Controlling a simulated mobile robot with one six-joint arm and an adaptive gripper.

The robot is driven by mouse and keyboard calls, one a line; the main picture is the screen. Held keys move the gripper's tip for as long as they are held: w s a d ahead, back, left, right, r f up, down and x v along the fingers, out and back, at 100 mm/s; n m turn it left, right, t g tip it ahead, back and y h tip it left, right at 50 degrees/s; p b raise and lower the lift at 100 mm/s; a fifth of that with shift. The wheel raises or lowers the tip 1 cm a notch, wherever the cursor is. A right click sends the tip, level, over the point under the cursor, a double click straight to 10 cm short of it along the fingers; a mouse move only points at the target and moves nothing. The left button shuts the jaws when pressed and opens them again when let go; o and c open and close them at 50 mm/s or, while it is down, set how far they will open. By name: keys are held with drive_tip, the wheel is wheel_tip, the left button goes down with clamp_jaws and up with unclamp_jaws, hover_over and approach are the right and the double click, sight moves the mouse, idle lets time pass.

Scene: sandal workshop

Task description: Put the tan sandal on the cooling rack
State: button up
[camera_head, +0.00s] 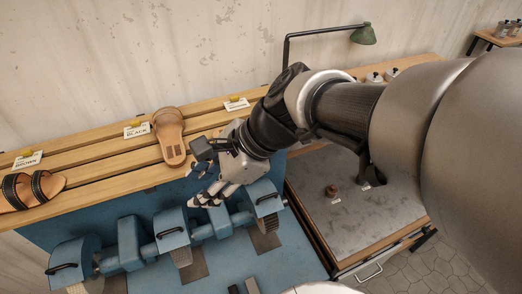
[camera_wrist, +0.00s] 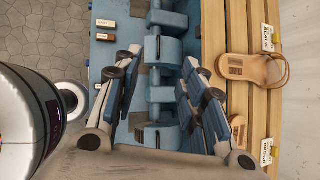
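A tan sandal (camera_head: 170,136) lies on a slatted wooden rack (camera_head: 100,160) by the wall, right of a tag reading BLACK; its heel strap shows in the wrist view (camera_wrist: 240,67). Another tan-brown sandal (camera_wrist: 237,130) shows partly in the wrist view, beside the finger; my gripper hides that spot in the head view. I cannot tell whether the slatted rack is the cooling rack. My gripper (camera_head: 205,184) is in front of the rack, over the blue machine. Its fingers stand wide apart with nothing between them in the wrist view (camera_wrist: 162,65).
A dark-strapped sandal (camera_head: 32,190) lies at the rack's left end. Name tags (camera_head: 137,129) stand along the back. The blue machine (camera_head: 130,245) has several bulky housings below my gripper. A grey-topped bench (camera_head: 340,215) is at right, with a small brown object (camera_head: 331,190).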

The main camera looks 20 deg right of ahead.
drive_tip(key=s+d+n+t+h, duration=0.1)
drive_tip(key=s+d+n+h, duration=0.6)
drive_tip(key=n, duration=1.1)
drive_tip(key=s+d+f, duration=0.1)
drive_tip(key=s+d, duration=0.2)
drive_tip(key=d, duration=0.2)
drive_tip(key=shift+s+n, duration=0.25)
drive_tip(key=shift+n, duration=0.05)
